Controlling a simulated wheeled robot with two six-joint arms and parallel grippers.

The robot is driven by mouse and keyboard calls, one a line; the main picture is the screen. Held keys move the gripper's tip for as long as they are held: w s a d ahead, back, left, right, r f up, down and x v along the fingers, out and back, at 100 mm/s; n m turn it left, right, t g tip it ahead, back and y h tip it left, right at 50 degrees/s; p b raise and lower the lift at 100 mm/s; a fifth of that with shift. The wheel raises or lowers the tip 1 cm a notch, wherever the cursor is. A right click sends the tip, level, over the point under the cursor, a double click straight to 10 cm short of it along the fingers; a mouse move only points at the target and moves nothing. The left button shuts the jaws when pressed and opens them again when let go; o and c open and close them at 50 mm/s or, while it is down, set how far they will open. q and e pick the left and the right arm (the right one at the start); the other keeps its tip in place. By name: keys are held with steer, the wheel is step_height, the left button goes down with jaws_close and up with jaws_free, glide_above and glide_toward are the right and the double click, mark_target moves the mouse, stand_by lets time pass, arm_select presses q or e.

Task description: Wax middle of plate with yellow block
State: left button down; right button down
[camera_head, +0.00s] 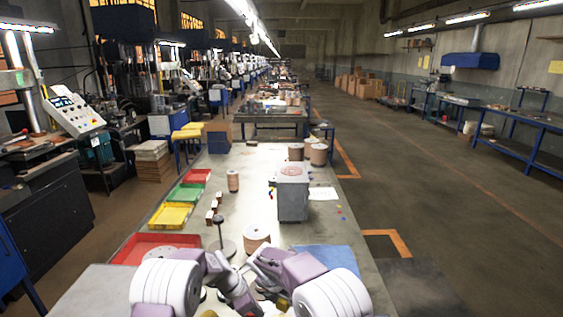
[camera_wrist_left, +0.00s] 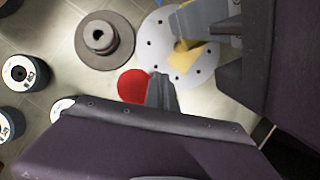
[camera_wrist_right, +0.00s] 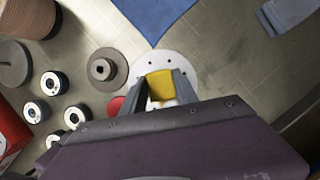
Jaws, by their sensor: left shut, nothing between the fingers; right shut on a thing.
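The white plate (camera_wrist_left: 203,68), a round disc with small holes, lies flat on the table in the left wrist view. It also shows in the right wrist view (camera_wrist_right: 176,62). My right gripper (camera_wrist_right: 161,90) is shut on the yellow block (camera_wrist_right: 161,84) over the plate; I cannot tell whether the block touches it. The block (camera_wrist_left: 184,52) shows partly behind the right fingers in the left wrist view. My left gripper (camera_wrist_left: 161,88) is shut and empty, at the plate's near edge beside a red disc (camera_wrist_left: 133,86). In the head view my arms hide most of the plate.
A grey flanged disc (camera_wrist_left: 104,40) lies beside the plate. A blue cloth (camera_wrist_right: 152,14) lies beyond the plate. A red tray (camera_head: 156,247) and a grey box (camera_head: 292,196) stand farther off. Bare table shows right of the plate.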

mark_target(286, 307)
arm_select(q)
steer(key=shift+w, duration=0.1)
arm_select(e)
steer(key=shift+s, duration=0.4)
arm_select(q)
steer(key=shift+a, duration=0.1)
arm_select(e)
steer(key=shift+s+d+r, duration=0.1)
steer(key=shift+s, duration=1.35)
steer(key=shift+w+r, duration=0.2)
steer(key=shift+w, duration=3.45)
arm_select(q)
steer(key=shift+f, duration=0.1)
arm_select(e)
steer(key=shift+s, duration=0.15)
steer(key=shift+s+r, duration=0.2)
steer(key=shift+s, duration=3.3)
steer(key=shift+w, duration=3.65)
steer(key=shift+s+r, duration=0.2)
steer(key=shift+s, duration=1.65)
steer(key=shift+s+r, duration=0.2)
steer(key=shift+s, duration=1.65)
steer(key=w, duration=0.7)
steer(key=shift+w+r, duration=0.2)
steer(key=shift+w, duration=0.05)
